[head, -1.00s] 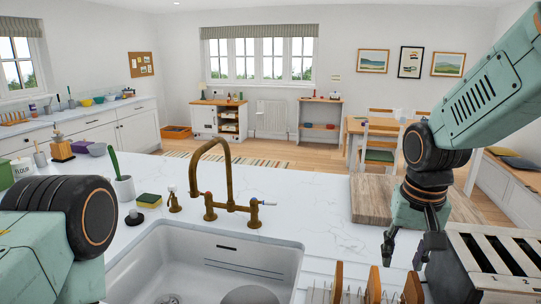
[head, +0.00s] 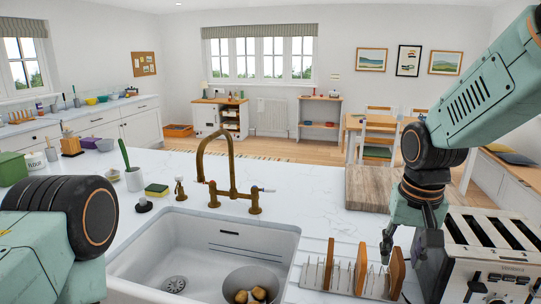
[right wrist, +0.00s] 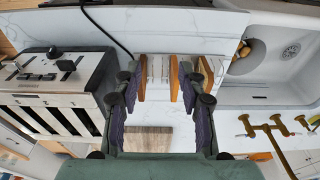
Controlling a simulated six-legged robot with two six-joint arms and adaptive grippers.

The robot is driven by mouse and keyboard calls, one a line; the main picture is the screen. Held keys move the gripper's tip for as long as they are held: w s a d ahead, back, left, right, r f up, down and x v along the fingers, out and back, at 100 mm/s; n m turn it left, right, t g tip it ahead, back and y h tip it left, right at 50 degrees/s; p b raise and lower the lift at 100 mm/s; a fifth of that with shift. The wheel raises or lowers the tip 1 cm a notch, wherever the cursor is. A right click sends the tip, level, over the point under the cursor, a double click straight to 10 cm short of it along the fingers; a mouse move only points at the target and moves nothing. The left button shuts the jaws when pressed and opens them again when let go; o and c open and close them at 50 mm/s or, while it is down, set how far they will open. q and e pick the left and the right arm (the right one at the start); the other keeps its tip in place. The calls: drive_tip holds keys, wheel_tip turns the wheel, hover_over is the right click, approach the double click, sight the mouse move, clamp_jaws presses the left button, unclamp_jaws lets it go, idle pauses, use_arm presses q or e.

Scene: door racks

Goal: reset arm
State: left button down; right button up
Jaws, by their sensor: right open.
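My right gripper (head: 406,254) hangs down over the worktop at the right of the head view, between the rack and the toaster. Its fingers are apart. In the right wrist view the open gripper (right wrist: 163,90) has nothing between its pads. The rack (right wrist: 158,68) shows below and beyond the fingers. My left arm shows only as a link at the lower left of the head view; its gripper is out of the picture.
A white rack (head: 313,276) holds brown upright slabs (head: 361,270). A toaster (head: 492,258) stands close right of my gripper. A wooden board (head: 370,187) lies behind. The sink (head: 145,262) holds a bowl (head: 250,277) with brown items, beside a brass tap (head: 233,180).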

drive_tip(key=s+a+f+b, duration=0.1)
drive_tip(key=s+f+b, duration=0.25)
drive_tip(key=f, duration=0.75)
drive_tip(key=s+f+n+b, duration=0.1)
drive_tip(key=s+f+b, duration=0.25)
drive_tip(key=f, duration=0.65)
drive_tip(key=s+a+f+b, duration=0.15)
drive_tip(key=s+f, duration=0.25)
drive_tip(key=f, duration=0.7)
drive_tip(key=s+f+n+g+b, duration=0.1)
drive_tip(key=s+f+b, duration=0.8)
drive_tip(key=s+f, duration=0.7)
drive_tip(key=s, duration=0.4)
drive_tip(key=shift+s+d+f+n, duration=0.15)
drive_tip(key=shift+d+f+n, duration=0.15)
drive_tip(key=shift+d, duration=0.1)
drive_tip(key=shift+s, duration=0.15)
